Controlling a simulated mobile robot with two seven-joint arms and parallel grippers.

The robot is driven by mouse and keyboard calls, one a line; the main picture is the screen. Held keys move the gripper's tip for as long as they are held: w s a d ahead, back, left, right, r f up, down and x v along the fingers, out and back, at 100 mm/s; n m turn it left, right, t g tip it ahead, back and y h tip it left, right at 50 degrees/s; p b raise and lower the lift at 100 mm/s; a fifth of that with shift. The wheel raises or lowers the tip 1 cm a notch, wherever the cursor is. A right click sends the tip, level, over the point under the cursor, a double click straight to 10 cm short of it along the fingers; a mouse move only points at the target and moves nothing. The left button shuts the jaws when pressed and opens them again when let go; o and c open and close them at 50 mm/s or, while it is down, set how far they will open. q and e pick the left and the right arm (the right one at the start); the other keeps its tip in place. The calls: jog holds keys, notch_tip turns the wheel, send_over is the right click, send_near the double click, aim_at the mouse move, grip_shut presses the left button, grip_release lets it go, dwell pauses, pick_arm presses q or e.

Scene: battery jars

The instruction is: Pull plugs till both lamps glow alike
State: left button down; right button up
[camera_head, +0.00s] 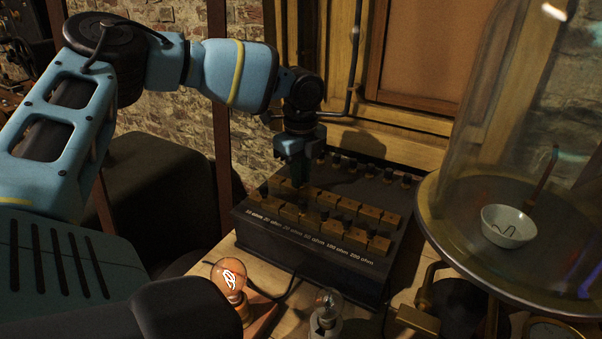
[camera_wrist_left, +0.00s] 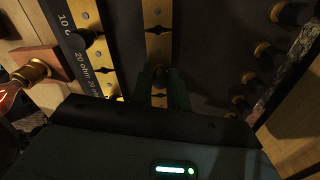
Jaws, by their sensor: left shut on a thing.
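A black resistance box (camera_head: 310,255) with two rows of brass blocks stands on the table. Its front edge is lettered in ohms. My left gripper (camera_head: 298,178) points down over the back brass row, near its left end. In the left wrist view its fingers (camera_wrist_left: 162,92) are shut on a dark plug (camera_wrist_left: 159,74) at the brass strip; whether the plug is seated or raised is hard to tell. Another black plug (camera_wrist_left: 84,40) shows by the lettered row. The left lamp (camera_head: 228,277) glows orange; the right lamp (camera_head: 327,308) looks clear and unlit. My right gripper is out of view.
Several dark knobs with brass collars (camera_wrist_left: 263,50) line the box's far edge. A glass bell jar (camera_head: 510,120) on a round plate, with a white bowl (camera_head: 508,226) inside, stands at right. Wooden panelling and a pipe (camera_head: 354,60) rise behind the box.

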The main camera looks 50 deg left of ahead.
pick_arm(q)
jog(key=shift+f, duration=0.15)
jog(key=c, duration=1.3)
grip_release()
notch_tip(320, 180, up, 8)
jog(key=shift+f, duration=0.1)
